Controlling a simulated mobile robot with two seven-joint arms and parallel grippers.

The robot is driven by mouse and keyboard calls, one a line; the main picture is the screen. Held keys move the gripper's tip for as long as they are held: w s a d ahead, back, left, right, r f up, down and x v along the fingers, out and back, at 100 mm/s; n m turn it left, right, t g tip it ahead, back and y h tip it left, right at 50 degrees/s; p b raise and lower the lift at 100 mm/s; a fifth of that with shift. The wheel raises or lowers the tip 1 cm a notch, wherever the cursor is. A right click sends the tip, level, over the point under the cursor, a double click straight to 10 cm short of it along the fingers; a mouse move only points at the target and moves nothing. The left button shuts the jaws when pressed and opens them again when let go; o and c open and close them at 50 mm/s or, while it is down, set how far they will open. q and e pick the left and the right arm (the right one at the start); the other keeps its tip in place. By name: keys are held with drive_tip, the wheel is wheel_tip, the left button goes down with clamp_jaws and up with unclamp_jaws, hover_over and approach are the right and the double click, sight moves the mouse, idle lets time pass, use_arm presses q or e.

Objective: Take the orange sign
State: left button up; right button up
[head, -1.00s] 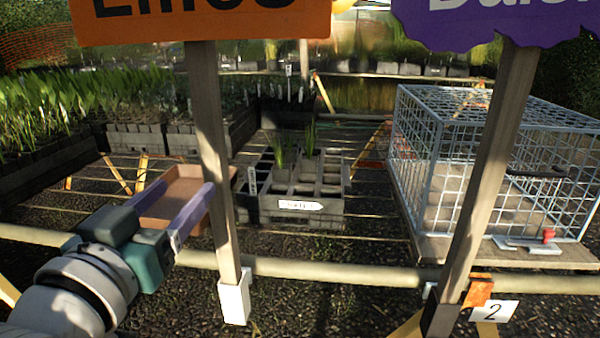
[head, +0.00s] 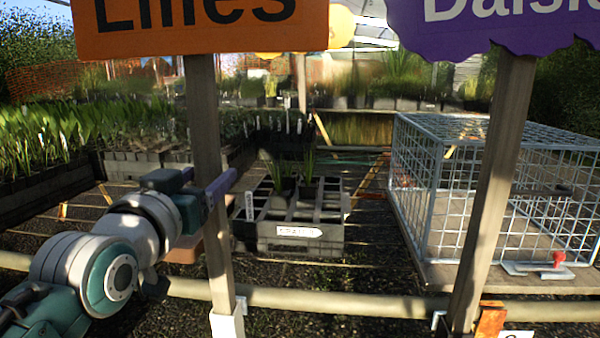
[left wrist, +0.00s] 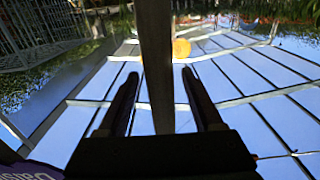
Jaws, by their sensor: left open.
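The orange sign (head: 200,28), lettered "Lilies" and cut off at the top, stands on a wooden post (head: 203,120) in the head view. My left gripper (head: 220,190) is at this post, well below the sign board. In the left wrist view, my open left gripper (left wrist: 160,82) has a finger on each side of the wooden post (left wrist: 156,50). Contact with the post cannot be told. The post's lower end meets a white bracket (head: 227,325). My right gripper is not in view.
A purple sign (head: 490,25) on another post (head: 495,180) stands to the right, with a wire cage (head: 440,190) behind it. A grey crate (head: 300,240) with seedlings lies behind the posts. A pale rail (head: 330,298) runs across the front.

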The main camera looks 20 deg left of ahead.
sight(196, 85)
use_arm(q)
drive_tip(key=shift+c, duration=0.2)
clamp_jaws()
idle(0.8)
wheel_tip(196, 85, up, 13)
drive_tip(key=p, duration=1.3)
drive_tip(key=shift+f, duration=0.15)
idle(0.3)
